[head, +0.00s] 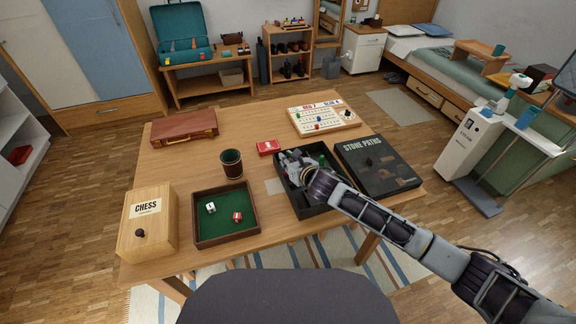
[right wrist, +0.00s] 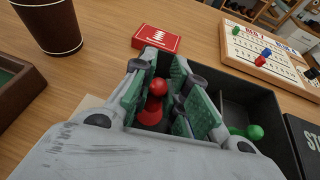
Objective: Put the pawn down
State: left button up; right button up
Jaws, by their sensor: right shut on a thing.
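My right gripper (head: 297,164) reaches into the black open box (head: 316,211) on the table. In the right wrist view its green-padded fingers (right wrist: 158,94) are shut on a red pawn (right wrist: 159,87), whose round head and base show between them. The pawn is upright or nearly so, inside a compartment of the black box (right wrist: 262,100); whether its base touches the floor cannot be told. A green pawn (right wrist: 254,131) is in the box to the right of the gripper. My left gripper is not in view.
Around the box are a STONE PATHS box (head: 378,165), a red card box (head: 268,147), a scoring board (head: 323,116), a dice cup (head: 231,164), a green-lined dice tray (head: 225,239), a CHESS box (head: 149,224) and a brown case (head: 184,127).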

jog(key=shift+f, duration=0.65)
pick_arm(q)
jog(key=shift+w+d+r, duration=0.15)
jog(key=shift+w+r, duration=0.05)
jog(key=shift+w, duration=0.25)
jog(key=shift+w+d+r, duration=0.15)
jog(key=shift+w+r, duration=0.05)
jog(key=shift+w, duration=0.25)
pick_arm(e)
jog(key=shift+f, duration=0.4)
jog(key=o, duration=0.4)
jog(key=shift+f, duration=0.1)
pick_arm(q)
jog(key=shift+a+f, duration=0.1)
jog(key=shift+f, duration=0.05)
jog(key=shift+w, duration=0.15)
